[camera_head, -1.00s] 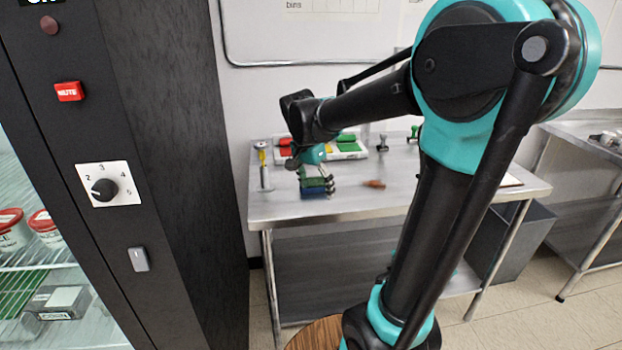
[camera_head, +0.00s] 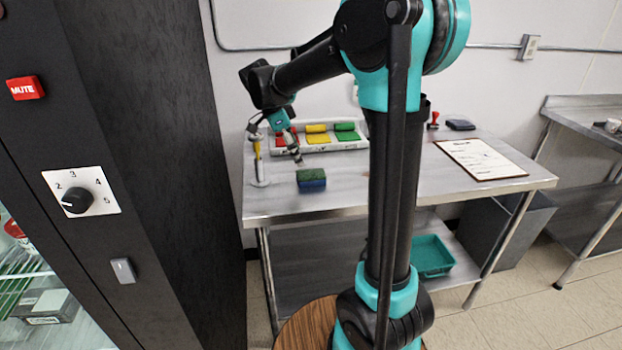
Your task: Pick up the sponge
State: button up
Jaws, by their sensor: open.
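The sponge (camera_head: 311,180) has a green top and a blue lower part. It lies on the metal table (camera_head: 390,197) near the front left. My gripper (camera_head: 297,159) is above and behind the sponge, slightly to its left, and appears apart from it. It is small in the picture and is open and empty. My arm comes down to it from the upper right.
A tray (camera_head: 362,144) with red, yellow and green pieces stands behind the sponge. A yellow-handled upright tool (camera_head: 258,165) stands at left. A clipboard (camera_head: 479,158), a red stamp (camera_head: 433,121) and a dark pad (camera_head: 460,124) are at right. A dark cabinet (camera_head: 150,130) borders the left.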

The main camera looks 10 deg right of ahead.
aim_at(310, 174)
jog(key=x, duration=0.3)
jog(key=shift+f, duration=0.1)
jog(key=shift+d+x, duration=0.1)
jog(key=shift+x, duration=1.25)
jog(key=shift+d+x, duration=0.15)
jog(key=shift+x, duration=1.25)
jog(key=c, duration=0.8)
